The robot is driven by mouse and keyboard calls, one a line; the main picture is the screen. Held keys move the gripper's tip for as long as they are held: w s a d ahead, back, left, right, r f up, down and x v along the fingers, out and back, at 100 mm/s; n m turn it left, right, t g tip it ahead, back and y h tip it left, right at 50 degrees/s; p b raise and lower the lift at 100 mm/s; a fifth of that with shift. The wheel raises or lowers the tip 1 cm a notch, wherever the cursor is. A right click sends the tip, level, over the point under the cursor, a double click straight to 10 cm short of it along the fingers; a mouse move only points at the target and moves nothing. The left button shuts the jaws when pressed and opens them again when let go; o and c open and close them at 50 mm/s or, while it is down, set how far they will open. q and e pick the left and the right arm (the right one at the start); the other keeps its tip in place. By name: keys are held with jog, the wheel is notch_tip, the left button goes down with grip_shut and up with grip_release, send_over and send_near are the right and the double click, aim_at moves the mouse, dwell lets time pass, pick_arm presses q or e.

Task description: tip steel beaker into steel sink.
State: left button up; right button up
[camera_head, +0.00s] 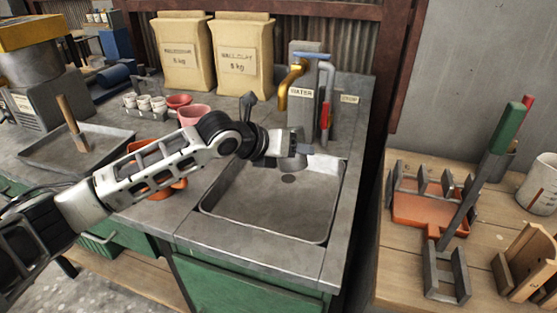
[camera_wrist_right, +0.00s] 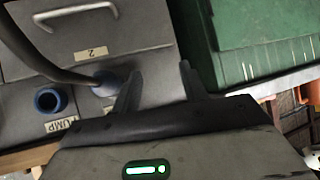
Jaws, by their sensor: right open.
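The steel sink (camera_head: 255,215) is a rectangular basin set in the grey counter, with a dark drain in its floor. My left arm reaches in from the left, and my left gripper (camera_head: 290,155) is above the far part of the basin, in front of the taps. A small grey shape (camera_head: 284,146) is at its fingers; I cannot tell whether it is the steel beaker or part of the gripper. No other steel beaker is clearly visible. My right gripper (camera_wrist_right: 158,78) shows in the right wrist view, open and with nothing between its fingers.
A brass tap (camera_head: 291,80) and a blue-handled pipe (camera_head: 325,80) rise behind the sink. Pinkish bowls (camera_head: 193,115) and a grey tray (camera_head: 95,150) stand left. A wooden bench (camera_head: 390,270) with an orange tray (camera_head: 415,212) is at right. The right wrist view shows a drawer (camera_wrist_right: 125,60) labelled 2.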

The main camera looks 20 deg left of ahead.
pick_arm(q)
jog(key=shift+r, duration=0.15)
jog(key=shift+p, duration=0.65)
jog(key=shift+s+d+r+n+g+p, duration=0.1)
jog(key=shift+n+g+p, duration=0.2)
jog(key=shift+g, duration=0.1)
jog(key=shift+h, duration=0.3)
jog(key=shift+n+p, duration=0.3)
jog(key=shift+p, duration=0.05)
jog(key=shift+r+n+g+h, duration=0.1)
jog(key=shift+n+g+h, duration=0.2)
jog(key=shift+g+h, duration=0.15)
jog(key=shift+s+d, duration=0.1)
jog(key=shift+g, duration=0.25)
